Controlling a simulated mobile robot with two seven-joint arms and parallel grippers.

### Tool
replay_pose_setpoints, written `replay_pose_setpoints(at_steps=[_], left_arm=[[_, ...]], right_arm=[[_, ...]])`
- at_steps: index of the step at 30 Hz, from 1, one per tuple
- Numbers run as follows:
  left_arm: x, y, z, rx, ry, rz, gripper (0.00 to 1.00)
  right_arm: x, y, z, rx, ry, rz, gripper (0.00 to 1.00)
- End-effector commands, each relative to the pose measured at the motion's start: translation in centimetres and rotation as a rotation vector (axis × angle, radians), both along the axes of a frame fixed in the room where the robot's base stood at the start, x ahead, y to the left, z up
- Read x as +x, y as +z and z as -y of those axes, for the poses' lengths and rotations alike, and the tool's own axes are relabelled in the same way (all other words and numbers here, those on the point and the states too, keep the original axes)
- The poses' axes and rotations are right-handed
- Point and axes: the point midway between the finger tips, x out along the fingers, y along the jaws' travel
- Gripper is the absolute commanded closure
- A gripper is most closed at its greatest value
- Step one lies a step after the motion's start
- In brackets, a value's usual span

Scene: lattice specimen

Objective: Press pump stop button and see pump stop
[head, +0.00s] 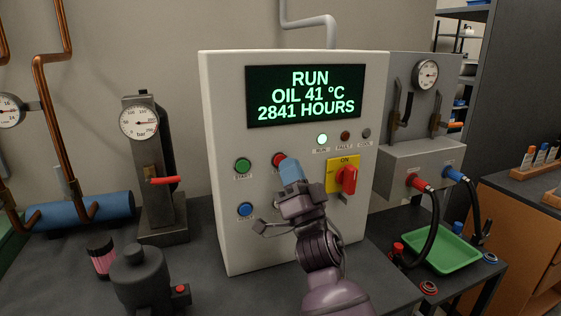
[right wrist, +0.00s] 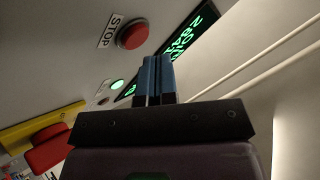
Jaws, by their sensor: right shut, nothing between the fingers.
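The control box (head: 225,205) has a screen (head: 305,95) reading RUN, OIL 41 °C, 2841 HOURS. The RUN lamp (head: 322,139) glows green-white. The red stop button (head: 278,159) is partly covered by my right gripper (head: 289,168) in the head view. In the right wrist view the red button (right wrist: 132,35) shows whole, with a STOP label beside it. My right gripper's blue fingers (right wrist: 152,75) are shut and empty, close to the panel and beside the button; a gap appears between them and the button. My left gripper is not in view.
A green button (head: 243,165) and blue button (head: 245,209) sit left on the panel. A red rotary switch (head: 348,179) on a yellow plate is right of my gripper. A pressure gauge stand (head: 155,160) is at left, a green tray (head: 440,247) at right.

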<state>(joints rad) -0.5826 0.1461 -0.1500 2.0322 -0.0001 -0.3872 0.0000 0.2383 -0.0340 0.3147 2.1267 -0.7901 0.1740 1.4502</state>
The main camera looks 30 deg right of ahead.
Motion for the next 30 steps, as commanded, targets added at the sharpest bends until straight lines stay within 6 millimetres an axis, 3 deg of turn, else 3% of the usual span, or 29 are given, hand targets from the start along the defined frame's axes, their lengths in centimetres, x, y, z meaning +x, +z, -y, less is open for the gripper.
replay_pose_setpoints(at_steps=[30], left_arm=[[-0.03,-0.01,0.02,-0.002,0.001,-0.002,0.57]], right_arm=[[0.69,0.07,0.15,0.001,0.001,0.0,1.0]])
